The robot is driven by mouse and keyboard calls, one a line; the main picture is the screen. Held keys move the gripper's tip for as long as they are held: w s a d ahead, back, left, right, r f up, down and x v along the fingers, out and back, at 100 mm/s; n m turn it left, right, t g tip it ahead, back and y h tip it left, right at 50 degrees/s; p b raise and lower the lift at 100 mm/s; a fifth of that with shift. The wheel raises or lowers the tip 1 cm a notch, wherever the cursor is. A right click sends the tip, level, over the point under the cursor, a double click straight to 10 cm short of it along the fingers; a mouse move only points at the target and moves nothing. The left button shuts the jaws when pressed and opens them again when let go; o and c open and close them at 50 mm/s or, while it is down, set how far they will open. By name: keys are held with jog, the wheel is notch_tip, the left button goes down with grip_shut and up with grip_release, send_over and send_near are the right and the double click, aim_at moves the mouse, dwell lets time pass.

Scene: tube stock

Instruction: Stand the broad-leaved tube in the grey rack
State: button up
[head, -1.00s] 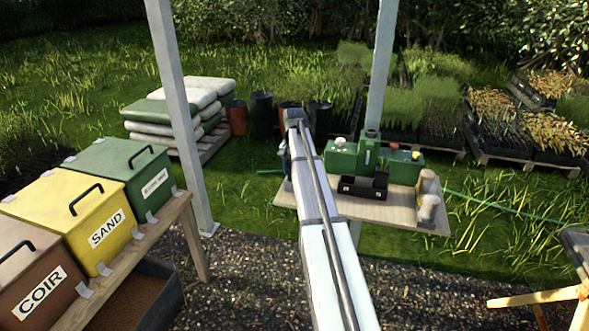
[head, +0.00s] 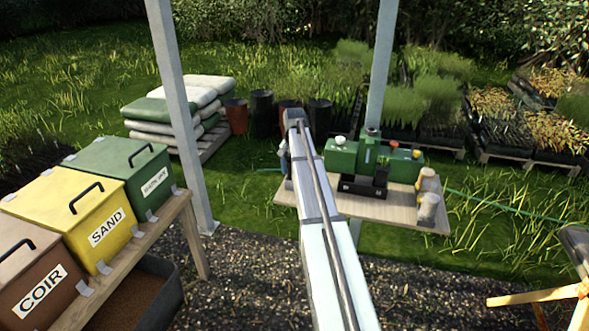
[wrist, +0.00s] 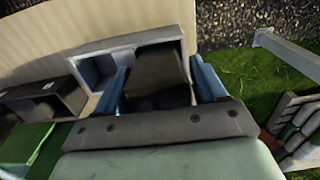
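My gripper (wrist: 161,88) shows in the wrist view as two blue fingers on either side of a dark, square-sided tube (wrist: 158,70). The fingers look closed on it. No leaves show on this tube, so I cannot tell its kind. The grey rack (wrist: 122,44), a pale frame with an open cell, lies just beyond the fingers. The tube overlaps its right part in the picture; I cannot tell how far into a cell it reaches. In the head view my arm hides the gripper's fingertips and the rack.
A black tray (head: 362,187) stands on the wooden table (head: 400,211), beside green equipment (head: 342,157). A dark compartmented holder (wrist: 62,97) is left of the rack in the wrist view. Tan containers (head: 428,207) stand at the table's right end. A post (head: 380,70) rises behind.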

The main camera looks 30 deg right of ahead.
jog(key=shift+o, duration=1.3)
notch_tip(320, 180, up, 14)
jog(key=shift+f, duration=0.15)
